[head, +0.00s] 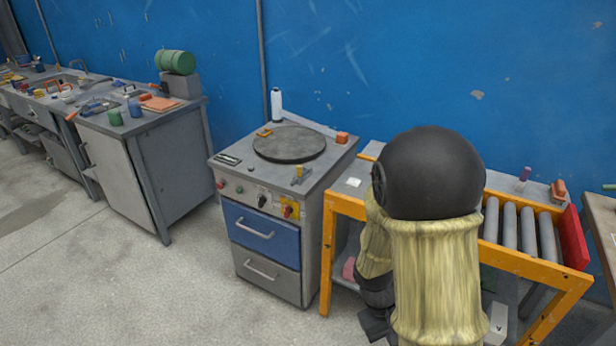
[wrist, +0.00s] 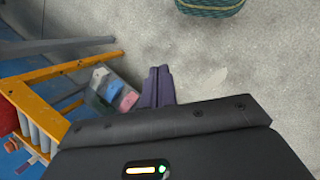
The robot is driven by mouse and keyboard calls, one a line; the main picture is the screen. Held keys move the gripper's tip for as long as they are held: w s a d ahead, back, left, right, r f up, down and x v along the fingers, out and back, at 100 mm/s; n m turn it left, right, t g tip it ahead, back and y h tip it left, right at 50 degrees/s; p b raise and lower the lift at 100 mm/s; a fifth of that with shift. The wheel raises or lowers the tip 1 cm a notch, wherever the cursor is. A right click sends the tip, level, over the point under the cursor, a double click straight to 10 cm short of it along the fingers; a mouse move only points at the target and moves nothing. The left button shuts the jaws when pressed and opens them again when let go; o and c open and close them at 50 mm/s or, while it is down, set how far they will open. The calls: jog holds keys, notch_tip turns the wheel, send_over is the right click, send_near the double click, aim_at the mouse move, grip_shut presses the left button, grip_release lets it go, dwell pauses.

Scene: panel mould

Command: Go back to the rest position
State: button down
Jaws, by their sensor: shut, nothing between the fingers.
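My gripper (wrist: 157,86) shows in the wrist view with its two dark fingers together and nothing between them. It points down over the grey concrete floor (wrist: 205,75), beside the orange-framed roller table (wrist: 66,68). In the head view my arm, with its pale yellow sleeve and black joint, stands in front of the roller table (head: 515,262) and hides its middle. Only a dark part of my arm's end shows low beside the sleeve there, and the fingertips cannot be made out.
A grey cabinet (head: 267,250) with a round plate (head: 289,143) stands left of the roller table. A clear bin (wrist: 108,93) with pink and blue things is under the table's frame. A green basket (wrist: 210,6) stands on the floor. Open floor lies at the left (head: 110,285).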

jog(key=a+r+m+t+y+p, duration=0.1)
jog(key=r+t+p, duration=0.1)
jog(key=r+p, duration=0.4)
jog(key=a+r+m+t+y+p, duration=0.2)
jog(key=r+p, duration=0.4)
jog(key=r, duration=0.9)
jog(key=shift+r+t+y, duration=0.3)
jog(key=shift+t, duration=0.1)
jog(key=shift+a, duration=0.1)
